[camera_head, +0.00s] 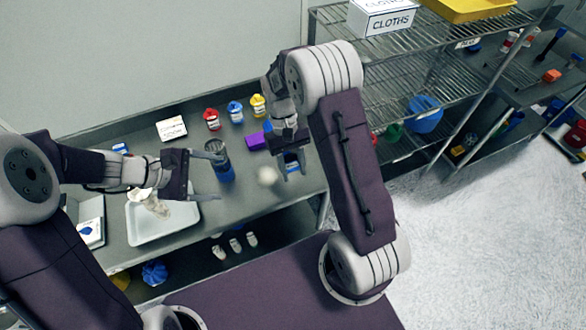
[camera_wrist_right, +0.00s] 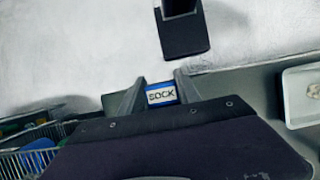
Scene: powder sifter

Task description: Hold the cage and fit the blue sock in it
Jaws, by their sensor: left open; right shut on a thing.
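The cage (camera_head: 221,163) looks like a dark upright cylinder with blue at its lower part, standing on the grey bench. My left gripper (camera_head: 219,176) is open, its two fingers pointing right, with the cage at or between the fingertips; I cannot tell whether they touch it. My right gripper (camera_head: 291,170) is shut on the blue sock (camera_head: 292,161), to the right of the cage and apart from it. In the right wrist view the blue sock (camera_wrist_right: 161,94) shows a white label reading "SOCK" between the two fingers. Most of the sock is hidden.
A white tray (camera_head: 152,235) with a pale crumpled item lies at the bench front. Red (camera_head: 212,118), blue (camera_head: 235,111) and yellow (camera_head: 258,104) containers stand behind. A purple block (camera_head: 256,141) and a pale round thing (camera_head: 267,176) are near my right gripper. Wire shelves (camera_head: 420,75) stand right.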

